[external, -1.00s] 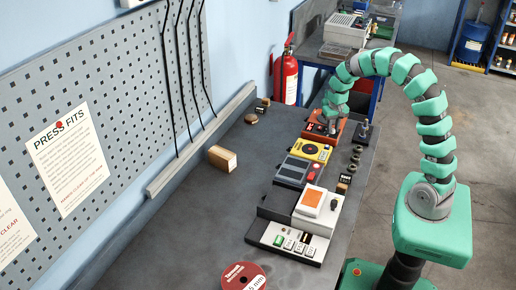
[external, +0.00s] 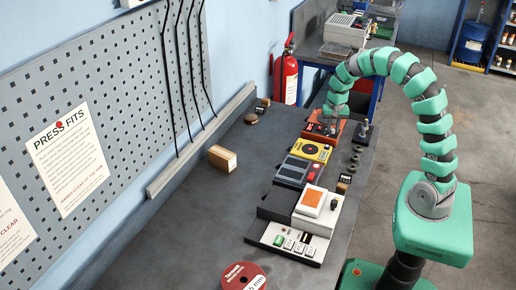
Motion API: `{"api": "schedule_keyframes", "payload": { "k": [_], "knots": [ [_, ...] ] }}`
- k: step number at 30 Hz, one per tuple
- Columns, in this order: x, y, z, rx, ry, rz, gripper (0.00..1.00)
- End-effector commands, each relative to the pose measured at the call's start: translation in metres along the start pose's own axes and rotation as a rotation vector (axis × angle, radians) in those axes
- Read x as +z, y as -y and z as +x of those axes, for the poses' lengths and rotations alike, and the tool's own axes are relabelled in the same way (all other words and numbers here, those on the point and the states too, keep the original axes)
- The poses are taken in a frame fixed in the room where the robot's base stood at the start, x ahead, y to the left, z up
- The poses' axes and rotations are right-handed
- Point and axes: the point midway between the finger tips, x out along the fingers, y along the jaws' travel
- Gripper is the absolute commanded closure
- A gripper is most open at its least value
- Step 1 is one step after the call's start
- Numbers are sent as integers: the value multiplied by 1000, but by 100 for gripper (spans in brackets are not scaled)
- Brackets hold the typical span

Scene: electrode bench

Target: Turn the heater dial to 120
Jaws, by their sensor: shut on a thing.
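The red-orange box (external: 313,131) at the far end of the row of devices on the bench is likely the heater. My gripper (external: 331,128) is at the right part of its top, reaching down from above. It is shut on a small part there, which fits the heater dial, but the fingers and my wrist hide it. The dial's mark and any numbers are too small to read.
A yellow device (external: 311,150), a grey device (external: 293,172) and a white unit with an orange square (external: 311,200) stand in the row nearer the camera. Small dark parts stand along the bench's right edge. A wooden block (external: 222,158) and a red disc (external: 244,277) lie on the bench (external: 195,225).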

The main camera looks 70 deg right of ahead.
Motion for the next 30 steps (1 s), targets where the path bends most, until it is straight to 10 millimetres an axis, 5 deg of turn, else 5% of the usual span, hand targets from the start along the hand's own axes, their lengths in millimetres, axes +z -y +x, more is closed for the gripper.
{"api": "schedule_keyframes", "payload": {
  "k": [2,3,5,17,30],
  "knots": [
    [0,1,-1,-2,-2,-1,99],
    [0,1,-1,-2,-2,-1,71],
    [0,1,-1,-2,-2,-1,55],
    [-1,1,-6,-2,-3,-1,55],
    [-1,1,-88,-3,-5,-2,55]
  ]
}}
